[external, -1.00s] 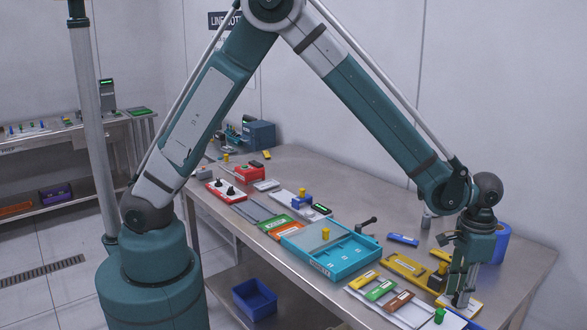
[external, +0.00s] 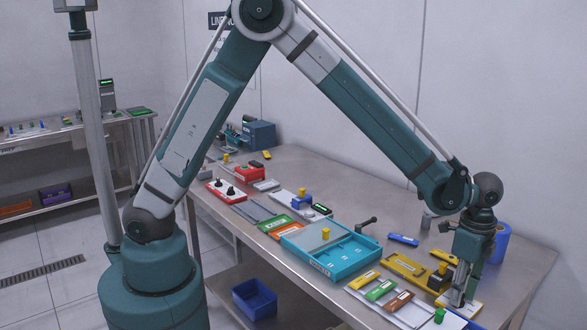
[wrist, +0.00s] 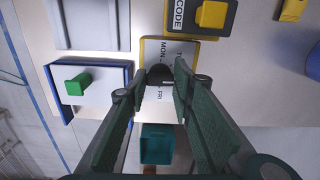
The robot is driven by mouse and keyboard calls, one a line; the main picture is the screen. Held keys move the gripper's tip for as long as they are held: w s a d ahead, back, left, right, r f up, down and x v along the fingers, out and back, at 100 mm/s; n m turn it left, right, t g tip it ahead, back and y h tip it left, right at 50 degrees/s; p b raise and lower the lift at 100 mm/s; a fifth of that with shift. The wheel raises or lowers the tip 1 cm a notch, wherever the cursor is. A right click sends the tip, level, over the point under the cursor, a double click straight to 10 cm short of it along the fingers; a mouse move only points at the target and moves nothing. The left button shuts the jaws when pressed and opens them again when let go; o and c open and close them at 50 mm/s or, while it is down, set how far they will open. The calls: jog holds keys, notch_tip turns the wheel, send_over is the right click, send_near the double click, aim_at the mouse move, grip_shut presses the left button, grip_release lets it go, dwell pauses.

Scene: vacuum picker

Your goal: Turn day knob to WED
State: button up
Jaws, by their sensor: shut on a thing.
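The day knob (wrist: 159,72) is dark and rounded. It sits on a pale dial plate with a yellow border (wrist: 184,49) in the wrist view. MON shows above the knob and FRI below it; WED cannot be read. My gripper (wrist: 158,86) is shut on the knob, with a green finger on each side. Where the knob points is hard to tell, as the fingers hide part of the dial. In the external view my gripper (external: 458,300) is low at the table's right front, and the knob is hidden there.
A green block on a blue-edged white plate (wrist: 78,86) lies left of the dial. A plate marked CODE with a yellow block (wrist: 212,14) is just above. A blue roll (external: 501,243) stands behind my gripper. A teal tray (external: 318,260) lies farther left.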

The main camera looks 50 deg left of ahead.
dwell(0.3)
jog(key=o, duration=0.9)
jog(key=shift+r, duration=0.1)
jog(key=shift+r, duration=5.95)
